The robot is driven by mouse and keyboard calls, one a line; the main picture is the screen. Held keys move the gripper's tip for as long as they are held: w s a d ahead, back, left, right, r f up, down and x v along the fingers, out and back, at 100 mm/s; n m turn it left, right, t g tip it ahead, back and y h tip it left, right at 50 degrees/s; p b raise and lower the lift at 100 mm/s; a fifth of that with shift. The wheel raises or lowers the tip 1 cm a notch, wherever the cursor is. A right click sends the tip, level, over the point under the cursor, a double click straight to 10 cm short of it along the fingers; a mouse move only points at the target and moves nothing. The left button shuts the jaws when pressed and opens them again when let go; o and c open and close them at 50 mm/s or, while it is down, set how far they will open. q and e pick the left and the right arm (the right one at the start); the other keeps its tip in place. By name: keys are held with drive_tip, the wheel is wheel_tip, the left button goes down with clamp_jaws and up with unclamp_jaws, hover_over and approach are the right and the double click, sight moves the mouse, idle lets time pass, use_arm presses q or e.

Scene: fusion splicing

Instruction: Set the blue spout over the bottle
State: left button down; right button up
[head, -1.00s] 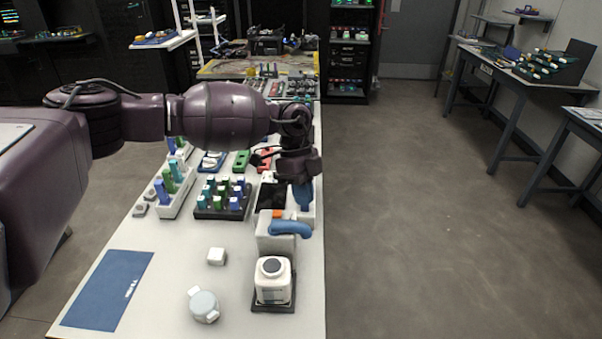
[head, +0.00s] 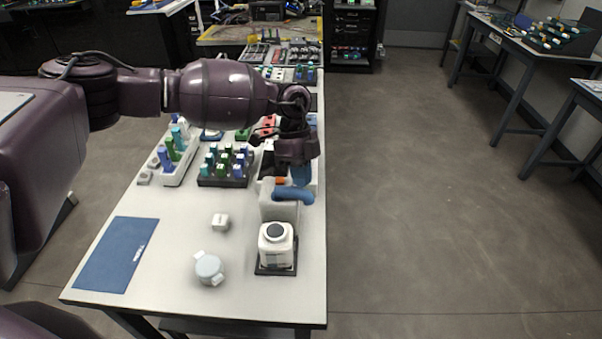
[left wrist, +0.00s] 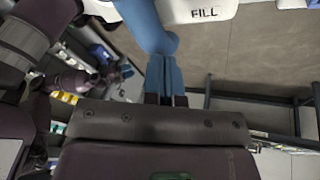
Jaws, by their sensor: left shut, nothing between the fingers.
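The blue spout (head: 293,194) is a bent tube on a pale dispenser (head: 278,208) with an orange part on top. It points right in the head view, not over the bottle. The white bottle (head: 276,248) with a dark round top stands upright on a black base (head: 276,269) in front of the dispenser. My left gripper (head: 301,176) has blue fingers, shut and empty, just behind the spout. In the left wrist view the fingertips (left wrist: 162,60) reach the end of the spout (left wrist: 148,22); I cannot tell whether they touch. My right gripper is not in view.
A white body marked FILL (left wrist: 200,12) shows beside the spout in the left wrist view. A small white block (head: 220,222), a round pale lid-like piece (head: 209,268) and a blue mat (head: 117,254) lie to the left. Racks of vials (head: 224,181) stand behind. The table's right edge is close.

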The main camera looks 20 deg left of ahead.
sight(282, 198)
use_arm(q)
drive_tip(key=shift+s+d, duration=0.1)
